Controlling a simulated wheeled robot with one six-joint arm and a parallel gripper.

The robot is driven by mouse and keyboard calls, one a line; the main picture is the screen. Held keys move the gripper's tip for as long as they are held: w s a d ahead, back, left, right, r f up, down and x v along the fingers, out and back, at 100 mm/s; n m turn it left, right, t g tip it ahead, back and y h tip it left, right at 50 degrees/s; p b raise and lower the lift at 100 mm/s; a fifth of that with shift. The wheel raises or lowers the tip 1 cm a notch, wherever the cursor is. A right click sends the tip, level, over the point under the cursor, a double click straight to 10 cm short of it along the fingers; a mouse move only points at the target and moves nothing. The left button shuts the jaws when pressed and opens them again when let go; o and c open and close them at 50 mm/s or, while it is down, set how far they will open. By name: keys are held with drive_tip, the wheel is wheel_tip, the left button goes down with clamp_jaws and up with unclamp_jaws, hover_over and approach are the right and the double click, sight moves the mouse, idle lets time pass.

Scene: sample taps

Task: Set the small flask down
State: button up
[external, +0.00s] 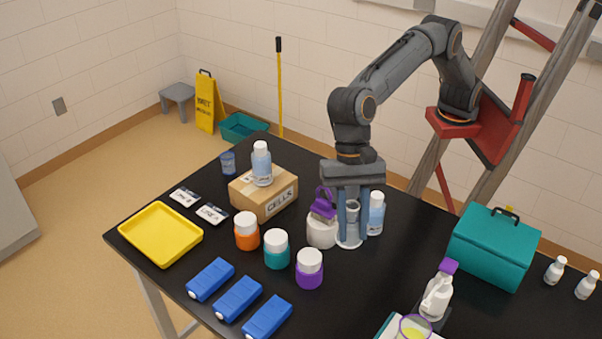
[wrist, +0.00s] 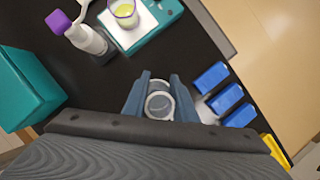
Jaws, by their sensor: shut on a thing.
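The small flask (external: 352,213) is clear glass with a wide base, and it stands upright between the blue fingers of my gripper (external: 351,233). In the wrist view the flask (wrist: 159,103) shows from above, with a finger of my gripper (wrist: 159,80) on each side. My gripper is shut on it. The flask's base is at or very close to the black table top (external: 385,275); I cannot tell if it touches.
Purple (external: 309,270), teal (external: 276,250) and orange (external: 246,232) jars stand front left. A teal box (external: 494,247) is right. Table between is clear.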

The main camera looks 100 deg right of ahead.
drive_tip(key=shift+s+a+f+p, duration=0.25)
drive_tip(key=shift+f+p, duration=0.2)
drive_tip(key=shift+f, duration=3.1)
drive_tip(key=shift+s+a+f+p, duration=0.15)
drive_tip(key=shift+a+f+p, duration=0.2)
drive_tip(key=shift+f, duration=3.15)
drive_tip(key=shift+s+a+f+p, duration=0.25)
drive_tip(key=shift+f+p, duration=0.25)
drive_tip(key=shift+f, duration=3.05)
drive_tip(key=shift+f, duration=0.15)
drive_tip(key=o, duration=1)
drive_tip(key=shift+o, duration=0.2)
drive_tip(key=b+v, duration=0.3)
drive_tip(key=v, duration=0.9)
drive_tip(key=shift+w, duration=0.15)
